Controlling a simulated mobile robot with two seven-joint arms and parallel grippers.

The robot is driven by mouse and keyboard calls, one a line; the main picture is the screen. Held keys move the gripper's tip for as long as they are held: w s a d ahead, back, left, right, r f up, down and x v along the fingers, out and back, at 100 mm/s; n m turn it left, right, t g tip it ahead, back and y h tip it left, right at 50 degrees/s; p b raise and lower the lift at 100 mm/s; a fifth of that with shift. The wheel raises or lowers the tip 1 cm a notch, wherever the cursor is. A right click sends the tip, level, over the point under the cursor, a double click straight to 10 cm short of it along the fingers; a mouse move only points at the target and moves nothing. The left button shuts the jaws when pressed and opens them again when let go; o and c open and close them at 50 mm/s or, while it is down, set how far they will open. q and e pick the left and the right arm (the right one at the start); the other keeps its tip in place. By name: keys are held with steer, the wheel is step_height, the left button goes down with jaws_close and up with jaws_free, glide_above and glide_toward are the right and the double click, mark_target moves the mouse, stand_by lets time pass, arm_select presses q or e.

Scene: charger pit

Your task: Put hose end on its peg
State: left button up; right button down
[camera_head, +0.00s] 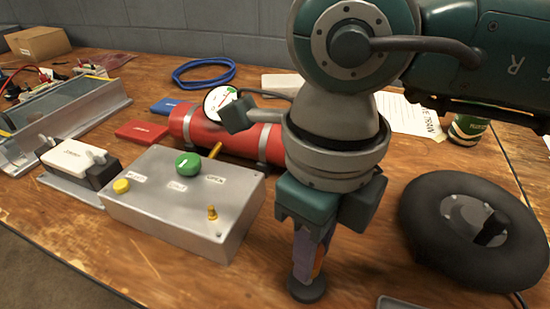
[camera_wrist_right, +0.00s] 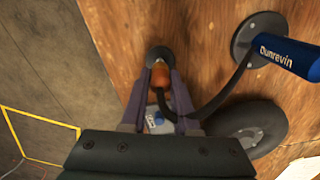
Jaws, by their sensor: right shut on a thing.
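My right gripper (camera_head: 308,245) points down at the table's front middle in the head view and is shut. In the right wrist view, its fingers (camera_wrist_right: 159,88) close on the orange hose end (camera_wrist_right: 160,74), from which a dark hose (camera_wrist_right: 203,112) curves away to the right. In the head view only a sliver of orange (camera_head: 319,262) shows beside the fingers. A dark round base (camera_head: 307,289) lies directly under the fingertips; it also shows in the wrist view (camera_wrist_right: 158,52). I cannot make out a peg or tell whether the hose end touches it. My left gripper is not in view.
A grey control box (camera_head: 178,213) with a green button stands left of the gripper. A red cylinder (camera_head: 187,124) lies behind it. A black wheel-like disc (camera_head: 420,215) lies to the right. A blue handle (camera_wrist_right: 290,58) marked Dunrevin shows in the wrist view.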

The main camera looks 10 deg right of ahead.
steer(key=shift+f+b, duration=0.5)
steer(key=shift+f, duration=0.15)
steer(key=shift+f+b, duration=0.7)
steer(key=shift+f, duration=0.05)
steer(key=c, duration=0.6)
jaws_free()
step_height(320, 180, up, 9)
steer(key=shift+r+p, duration=0.1)
steer(key=shift+p, duration=0.8)
steer(key=shift+r, duration=0.4)
